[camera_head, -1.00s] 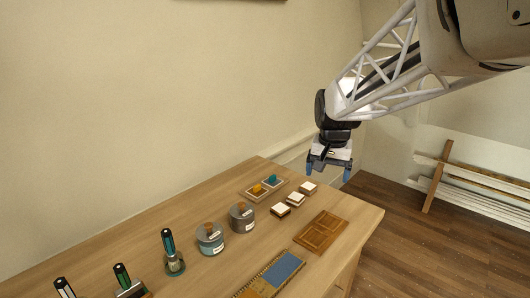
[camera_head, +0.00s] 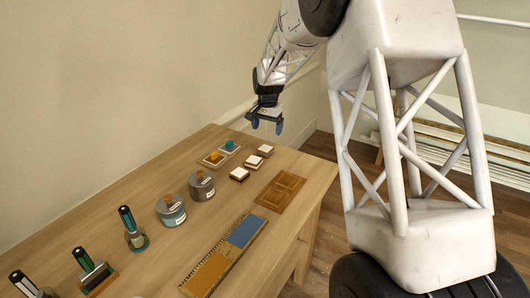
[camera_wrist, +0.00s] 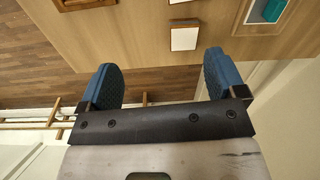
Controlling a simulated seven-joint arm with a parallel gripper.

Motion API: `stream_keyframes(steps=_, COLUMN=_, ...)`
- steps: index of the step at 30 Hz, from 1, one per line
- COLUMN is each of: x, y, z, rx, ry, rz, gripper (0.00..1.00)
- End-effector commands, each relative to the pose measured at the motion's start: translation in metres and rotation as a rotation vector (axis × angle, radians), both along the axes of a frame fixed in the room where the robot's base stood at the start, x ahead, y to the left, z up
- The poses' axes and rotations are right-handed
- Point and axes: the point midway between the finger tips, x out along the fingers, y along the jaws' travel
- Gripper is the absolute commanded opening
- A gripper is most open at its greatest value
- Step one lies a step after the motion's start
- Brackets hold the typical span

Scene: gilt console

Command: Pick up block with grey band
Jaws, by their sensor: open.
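Three small white-topped blocks stand in a row on the wooden table: a near one (camera_head: 239,174), a middle one (camera_head: 253,162) and a far one (camera_head: 265,150). In the wrist view, one white-topped block (camera_wrist: 184,39) lies beyond the fingertips, toward the upper right, and a second (camera_wrist: 178,1) is cut by the top edge. My gripper (camera_head: 266,125) is open and empty, above and beyond the far block, near the table's far end. Its blue fingers also show in the wrist view (camera_wrist: 162,72).
Two lidded jars (camera_head: 170,212) (camera_head: 201,187) stand nearer. A brown wooden panel (camera_head: 280,191) and a blue-and-tan board (camera_head: 243,231) lie flat. Upright pen-like items (camera_head: 133,230) stand at left.

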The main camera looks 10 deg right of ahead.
Motion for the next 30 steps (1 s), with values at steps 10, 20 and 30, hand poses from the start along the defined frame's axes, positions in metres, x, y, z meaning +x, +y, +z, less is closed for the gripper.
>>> stream_keyframes(steps=10, x=0.063, y=-0.009, z=-0.061, rx=0.004, ry=0.028, rz=-0.091, gripper=0.89)
stream_keyframes(steps=20, x=0.077, y=-0.011, z=-0.075, rx=0.005, ry=0.033, rz=-0.114, gripper=0.89)
stream_keyframes(steps=30, x=0.077, y=-0.011, z=-0.08, rx=0.005, ry=0.035, rz=-0.114, gripper=0.89)
